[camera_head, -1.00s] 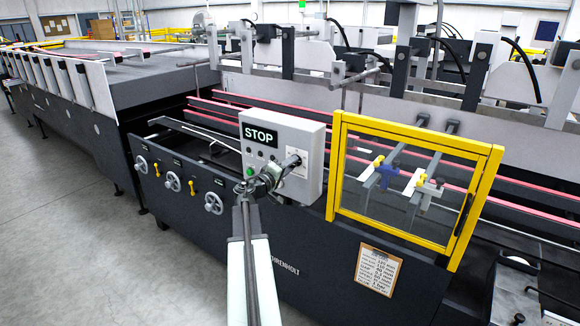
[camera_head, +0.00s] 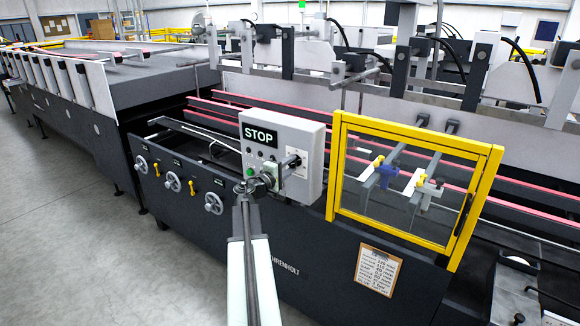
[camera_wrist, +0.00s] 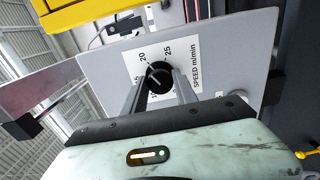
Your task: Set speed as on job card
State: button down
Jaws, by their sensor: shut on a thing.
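The grey control box (camera_head: 312,130) carries a STOP display (camera_head: 260,136) and a speed dial plate (camera_head: 300,158). In the wrist view the black speed knob (camera_wrist: 158,74) sits on a white scale (camera_wrist: 188,52) marked SPEED m/min, with 20 and 25 legible. A pale pointer line shows on the knob, but its exact reading is unclear. My gripper (camera_wrist: 161,88) is shut on the knob, one finger on each side. In the head view my gripper (camera_head: 282,167) is at the front of the box. The job card (camera_head: 378,269) hangs on the lower machine front; its text is too small to read.
A yellow-framed guard (camera_head: 335,165) stands right of the control box. Several handwheels (camera_head: 172,181) and yellow levers line the front to the left. A green button (camera_head: 250,172) is close beside my gripper. Open floor (camera_head: 75,230) lies at the left.

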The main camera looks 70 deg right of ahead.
jog(key=c, duration=1)
grip_release()
jog(key=v, duration=0.8)
